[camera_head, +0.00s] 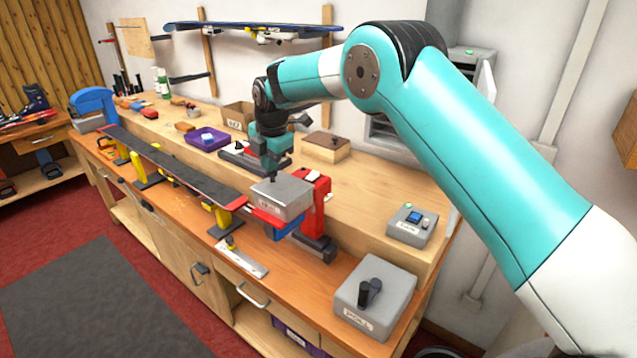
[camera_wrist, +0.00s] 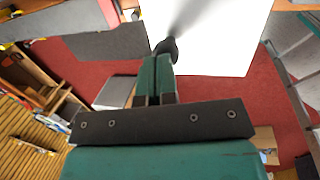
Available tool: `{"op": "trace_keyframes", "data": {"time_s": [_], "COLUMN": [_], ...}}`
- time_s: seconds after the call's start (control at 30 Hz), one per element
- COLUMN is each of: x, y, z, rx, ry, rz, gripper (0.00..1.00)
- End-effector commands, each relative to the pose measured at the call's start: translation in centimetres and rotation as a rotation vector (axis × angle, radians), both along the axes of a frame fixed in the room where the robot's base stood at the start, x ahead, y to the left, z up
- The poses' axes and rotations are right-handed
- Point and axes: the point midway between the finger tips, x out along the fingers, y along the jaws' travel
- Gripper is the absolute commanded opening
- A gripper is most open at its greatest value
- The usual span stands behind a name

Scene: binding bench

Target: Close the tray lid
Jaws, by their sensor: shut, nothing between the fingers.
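My gripper (camera_head: 271,168) is over the front of the bench with its fingers pointing down at a grey box (camera_head: 285,198) with a flat top and a front label too small to read. In the wrist view the shut, empty fingers (camera_wrist: 156,62) end beside a small dark knob (camera_wrist: 167,47), which stands on a bright, washed-out flat panel (camera_wrist: 215,40). The panel looks like the top of the grey box, with its lid down. Whether the fingertips touch the knob cannot be told.
A red clamp (camera_head: 318,195) stands right behind the grey box. A long dark board (camera_head: 180,168) on yellow stands lies to the left. A grey box with a black handle (camera_head: 375,300) and a small device (camera_head: 411,224) are to the right. A brown-topped box (camera_head: 326,147) stands behind.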

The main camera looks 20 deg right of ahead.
Motion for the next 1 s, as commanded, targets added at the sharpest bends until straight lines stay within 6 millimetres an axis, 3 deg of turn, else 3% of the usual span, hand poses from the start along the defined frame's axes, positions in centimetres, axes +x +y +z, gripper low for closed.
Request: {"op": "trace_keyframes", "data": {"time_s": [0.77,0.87,1.0], "x": [-0.2,-0.2,-0.1], "y": [0.6,0.6,0.2], "z": [-0.9,-0.2,2.3], "rx": [0.0,0.001,0.002], "ry": [0.006,0.006,0.0], "rz": [0.007,0.007,-0.001], "gripper": [0.0,0.0,0.0]}}
